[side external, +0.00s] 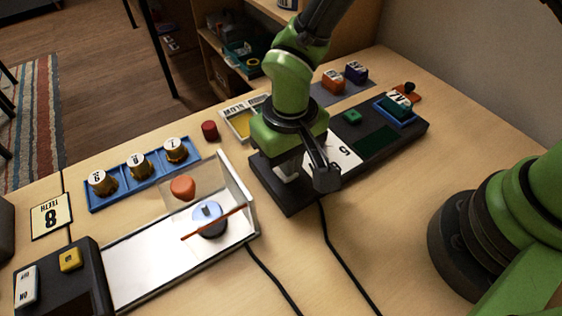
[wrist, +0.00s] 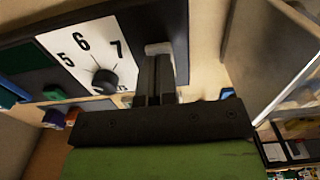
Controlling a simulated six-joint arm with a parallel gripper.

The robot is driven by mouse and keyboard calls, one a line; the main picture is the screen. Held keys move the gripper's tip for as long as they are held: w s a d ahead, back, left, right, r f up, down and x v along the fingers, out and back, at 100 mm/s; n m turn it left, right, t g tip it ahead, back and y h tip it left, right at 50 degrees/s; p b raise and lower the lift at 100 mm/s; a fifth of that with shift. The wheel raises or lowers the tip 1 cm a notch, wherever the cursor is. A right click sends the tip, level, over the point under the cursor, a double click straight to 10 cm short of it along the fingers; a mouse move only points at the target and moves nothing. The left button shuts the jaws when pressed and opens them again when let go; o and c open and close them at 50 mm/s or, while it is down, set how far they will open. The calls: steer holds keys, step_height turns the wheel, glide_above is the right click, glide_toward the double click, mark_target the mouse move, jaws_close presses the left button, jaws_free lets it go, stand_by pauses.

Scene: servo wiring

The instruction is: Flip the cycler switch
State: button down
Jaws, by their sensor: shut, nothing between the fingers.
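The cycler is a long dark box (side external: 383,140) with a white dial plate (side external: 343,157), a green button and a dark green panel. A pale switch-like block (wrist: 158,48) sits at its end, beside the dial plate; part of it shows under my gripper in the side view (side external: 288,172). My gripper (wrist: 157,60) is shut and empty, pointing down at this block. The fingertips are right at the block in the wrist view; whether they touch it I cannot tell. The dial's black knob (wrist: 100,80) is beside the fingers.
A clear-walled tray (side external: 150,255) holds a blue-topped disc (side external: 209,219) and an orange rod. A dark box with an ON/OFF rocker (side external: 26,288) and yellow button stands front left. Blue rack (side external: 133,187) holds brass pots. Black cables cross the open table at the front.

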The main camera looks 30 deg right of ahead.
steer(key=shift+f, duration=0.75)
steer(key=shift+r, duration=3.55)
steer(key=d+r+m+t+y, duration=0.1)
steer(key=d+r+t, duration=0.1)
steer(key=d+r, duration=0.5)
steer(key=s+d+r+m+t+y, duration=0.1)
steer(key=s+d+r+m+t, duration=0.2)
steer(key=s+d+r, duration=0.6)
steer(key=s+r+t, duration=0.2)
steer(key=s+r, duration=0.1)
steer(key=r, duration=0.1)
steer(key=shift+s+d, duration=0.2)
steer(key=shift+s, duration=0.1)
